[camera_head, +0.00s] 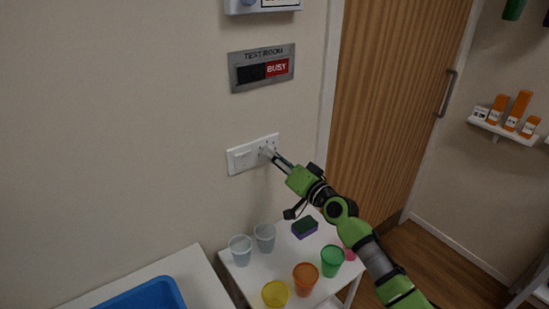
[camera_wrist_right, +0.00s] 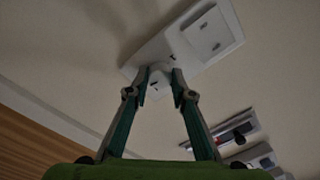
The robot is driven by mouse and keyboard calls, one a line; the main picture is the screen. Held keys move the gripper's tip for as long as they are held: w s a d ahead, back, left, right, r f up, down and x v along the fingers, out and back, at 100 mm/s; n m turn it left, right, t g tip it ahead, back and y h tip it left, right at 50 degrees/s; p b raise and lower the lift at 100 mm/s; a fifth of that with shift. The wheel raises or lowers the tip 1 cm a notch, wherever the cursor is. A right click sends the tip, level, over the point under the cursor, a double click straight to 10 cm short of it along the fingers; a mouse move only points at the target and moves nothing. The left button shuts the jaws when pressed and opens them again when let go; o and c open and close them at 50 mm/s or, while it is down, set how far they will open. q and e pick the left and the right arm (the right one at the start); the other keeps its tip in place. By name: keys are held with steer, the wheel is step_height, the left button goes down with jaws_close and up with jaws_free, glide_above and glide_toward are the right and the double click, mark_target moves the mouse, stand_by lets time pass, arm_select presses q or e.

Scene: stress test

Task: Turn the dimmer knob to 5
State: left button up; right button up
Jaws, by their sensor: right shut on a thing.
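A white wall plate (camera_head: 254,153) carries a rocker switch (camera_head: 241,160) on its left half and the dimmer knob (camera_head: 266,151) on its right half. My right gripper (camera_head: 271,154) reaches the plate from the lower right and is shut on the knob. In the right wrist view, the fingertips of the right gripper (camera_wrist_right: 160,77) stand on either side of the small pale knob (camera_wrist_right: 159,87), in front of the plate (camera_wrist_right: 171,49). The fingers hide part of the knob, and its numbers are too small to read. My left gripper is not in view.
Below, a white table (camera_head: 262,262) holds several cups and a sponge (camera_head: 305,227). A blue bin (camera_head: 150,294) is at the lower left. A wooden door (camera_head: 395,90) is to the right.

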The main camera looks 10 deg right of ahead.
stand_by(0.5)
steer(key=o, duration=1.1)
steer(key=v, duration=1.2)
steer(key=shift+f, duration=0.1)
